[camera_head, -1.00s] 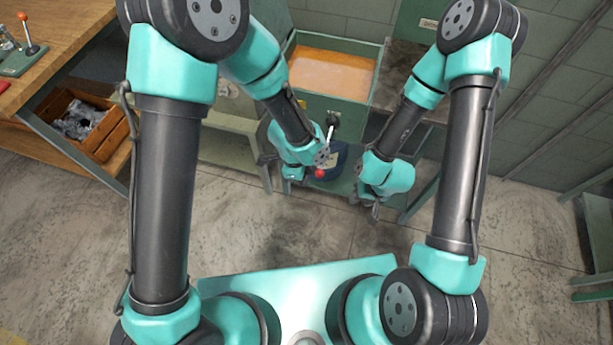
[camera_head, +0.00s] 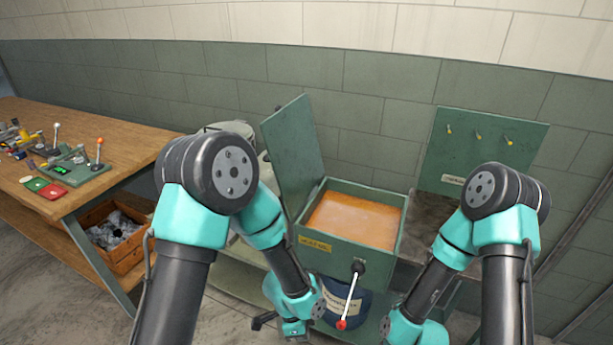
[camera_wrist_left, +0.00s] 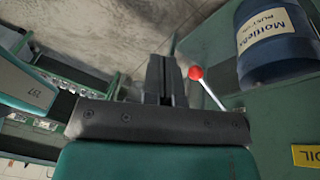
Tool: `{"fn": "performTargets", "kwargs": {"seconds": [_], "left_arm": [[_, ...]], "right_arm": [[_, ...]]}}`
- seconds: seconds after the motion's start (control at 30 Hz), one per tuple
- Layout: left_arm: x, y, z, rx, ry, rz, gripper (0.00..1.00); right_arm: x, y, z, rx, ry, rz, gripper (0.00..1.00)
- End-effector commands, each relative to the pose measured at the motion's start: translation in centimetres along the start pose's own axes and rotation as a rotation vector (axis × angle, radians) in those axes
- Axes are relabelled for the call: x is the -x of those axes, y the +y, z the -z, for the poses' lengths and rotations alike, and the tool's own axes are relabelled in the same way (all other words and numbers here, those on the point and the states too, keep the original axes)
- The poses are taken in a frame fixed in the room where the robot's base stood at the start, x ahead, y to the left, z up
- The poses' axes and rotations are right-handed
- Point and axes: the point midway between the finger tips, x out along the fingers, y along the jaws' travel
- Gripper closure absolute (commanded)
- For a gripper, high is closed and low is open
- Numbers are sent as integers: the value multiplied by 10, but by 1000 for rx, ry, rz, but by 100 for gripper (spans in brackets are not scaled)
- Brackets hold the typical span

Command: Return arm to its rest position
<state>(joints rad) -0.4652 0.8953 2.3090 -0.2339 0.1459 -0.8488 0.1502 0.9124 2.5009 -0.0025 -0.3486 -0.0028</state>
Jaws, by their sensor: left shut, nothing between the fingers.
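My left arm (camera_head: 273,232) reaches forward and down beside the green quench box. Its gripper (camera_head: 262,320) shows small and dark in the head view, left of the lever. In the left wrist view the gripper's fingers (camera_wrist_left: 167,80) are together with nothing between them. The lever's red ball (camera_wrist_left: 195,72) is just right of the fingers, apart from them. In the head view the lever (camera_head: 350,300) hangs down from a dark pivot on the box front. My right arm (camera_head: 440,268) hangs down on the right, and its gripper is below the picture's edge.
The green box (camera_head: 317,240) holds orange-brown contents, with its lid (camera_head: 292,145) raised. A blue drum (camera_wrist_left: 275,45) stands under it. A green pegboard panel (camera_head: 485,150) is at the right. A wooden workbench (camera_head: 100,130) with tools is at the left, a wooden crate (camera_head: 128,262) below it.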

Motion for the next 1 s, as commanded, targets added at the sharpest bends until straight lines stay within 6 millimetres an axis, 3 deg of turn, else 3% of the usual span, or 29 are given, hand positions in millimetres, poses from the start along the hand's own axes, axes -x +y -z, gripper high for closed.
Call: {"fn": "performTargets", "kwargs": {"seconds": [0.03, 0.33, 0.6, 0.8, 1.0], "left_arm": [[-4, -1, -19, 112, 22, 2, 100], [-21, 2, -111, 787, 148, 33, 100], [-35, 22, -190, 1384, 244, 61, 100], [-40, 36, -224, 1653, 285, 78, 100], [-40, 38, -228, 1694, 293, 82, 100]], "right_arm": [[0, 0, 0, 0, 0, 0, 57], [0, 0, 0, 0, 0, 0, 57], [0, 0, 0, 0, 0, 0, 57], [0, 0, 0, 0, 0, 0, 57], [0, 0, 0, 0, 0, 0, 57]]}}
